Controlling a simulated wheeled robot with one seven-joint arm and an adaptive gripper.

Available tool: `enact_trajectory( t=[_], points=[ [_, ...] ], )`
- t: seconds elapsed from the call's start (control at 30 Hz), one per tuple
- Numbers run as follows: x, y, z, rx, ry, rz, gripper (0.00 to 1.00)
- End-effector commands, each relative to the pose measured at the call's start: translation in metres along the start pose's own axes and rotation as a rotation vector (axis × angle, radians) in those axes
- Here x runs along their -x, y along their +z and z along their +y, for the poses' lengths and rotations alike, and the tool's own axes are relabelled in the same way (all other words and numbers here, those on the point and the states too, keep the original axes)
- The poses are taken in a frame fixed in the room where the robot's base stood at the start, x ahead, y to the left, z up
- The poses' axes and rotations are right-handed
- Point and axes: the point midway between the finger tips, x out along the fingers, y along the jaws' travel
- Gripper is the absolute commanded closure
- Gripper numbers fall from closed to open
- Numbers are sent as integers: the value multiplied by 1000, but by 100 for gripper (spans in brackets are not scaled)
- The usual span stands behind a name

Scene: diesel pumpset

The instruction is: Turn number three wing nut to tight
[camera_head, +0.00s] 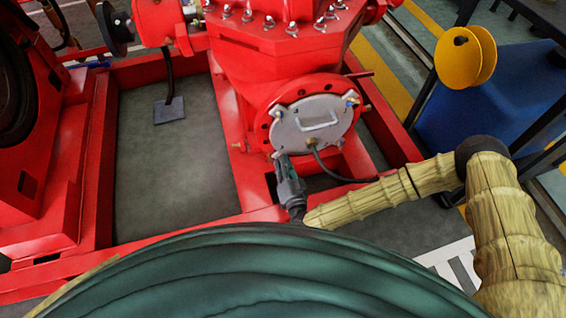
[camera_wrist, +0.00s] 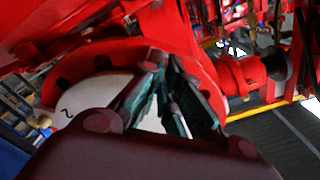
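The round grey cover plate (camera_head: 312,125) with a handle is on the red pump body, with small wing nuts around its rim. One wing nut (camera_head: 353,99) is at the upper right and another (camera_head: 278,112) at the upper left. My gripper (camera_head: 281,160) is at the plate's lower-left rim, pointing up at it. In the wrist view my gripper (camera_wrist: 166,62) has its fingertips close together against the plate's edge. Any wing nut between the tips is hidden. The pale plate (camera_wrist: 85,97) there bears a mark like a 2, with a brass wing nut (camera_wrist: 44,121) at its left edge.
The red base frame (camera_head: 215,226) runs below the pump, with grey floor inside it. A dark cable (camera_head: 335,174) hangs from the plate, right of my gripper. A yellow spool (camera_head: 463,58) is at upper right.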

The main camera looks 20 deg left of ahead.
Motion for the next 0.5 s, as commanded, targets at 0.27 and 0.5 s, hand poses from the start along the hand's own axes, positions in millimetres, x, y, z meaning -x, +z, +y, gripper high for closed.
enact_trajectory(
  t=[0.27,0.5],
  points=[
    [-5,-5,-1,-260,-4,11,100],
    [-5,-5,0,-488,-6,11,100]
  ],
)
